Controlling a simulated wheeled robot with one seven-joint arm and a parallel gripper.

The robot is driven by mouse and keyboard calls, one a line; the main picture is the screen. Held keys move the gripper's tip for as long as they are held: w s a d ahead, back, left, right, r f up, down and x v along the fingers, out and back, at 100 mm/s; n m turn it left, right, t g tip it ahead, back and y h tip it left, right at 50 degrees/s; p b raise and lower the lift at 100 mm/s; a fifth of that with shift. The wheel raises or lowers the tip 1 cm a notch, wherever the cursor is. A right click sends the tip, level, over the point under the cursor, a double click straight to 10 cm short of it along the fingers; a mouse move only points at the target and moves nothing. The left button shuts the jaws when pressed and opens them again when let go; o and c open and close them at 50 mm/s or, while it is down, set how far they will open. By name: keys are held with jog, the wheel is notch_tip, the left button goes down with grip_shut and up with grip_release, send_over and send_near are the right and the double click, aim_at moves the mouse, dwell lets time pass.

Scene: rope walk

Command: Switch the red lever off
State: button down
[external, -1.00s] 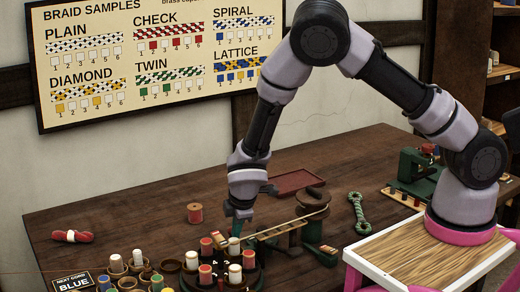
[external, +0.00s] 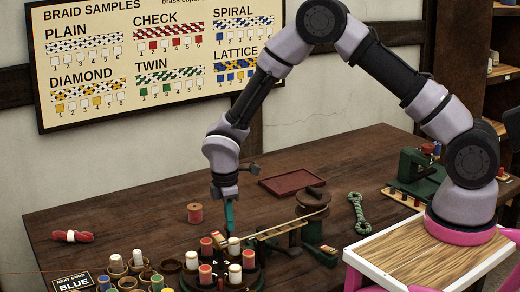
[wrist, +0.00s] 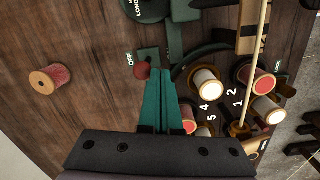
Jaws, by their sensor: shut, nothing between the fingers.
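The red lever's round knob (wrist: 142,71) shows in the wrist view, close to the "OFF" label on a small green plate (wrist: 149,55). The lever's shaft is hidden beneath the knob. In the wrist view, my gripper's teal fingers (wrist: 165,76) are shut and empty, with their tips just right of the knob. I cannot tell whether they touch it. In the external view my gripper (external: 229,230) points down behind the bobbin carousel, and I cannot make out the lever there.
A round carousel with red and white bobbins (external: 234,273) stands close to the gripper. A loose red spool (external: 195,213) stands to the left. A red tray (external: 291,182) lies behind.

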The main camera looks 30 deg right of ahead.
jog(key=shift+w+g, duration=0.4)
jog(key=shift+w, duration=0.2)
jog(key=shift+w+r, duration=0.15)
jog(key=shift+w, duration=0.7)
jog(key=shift+w+r, duration=0.1)
jog(key=shift+w, duration=0.1)
notch_tip(320, 180, up, 9)
jog(key=w, duration=0.1)
jog(key=shift+w+a+r, duration=0.2)
jog(key=shift+w+a, duration=0.15)
jog(key=shift+a, duration=0.05)
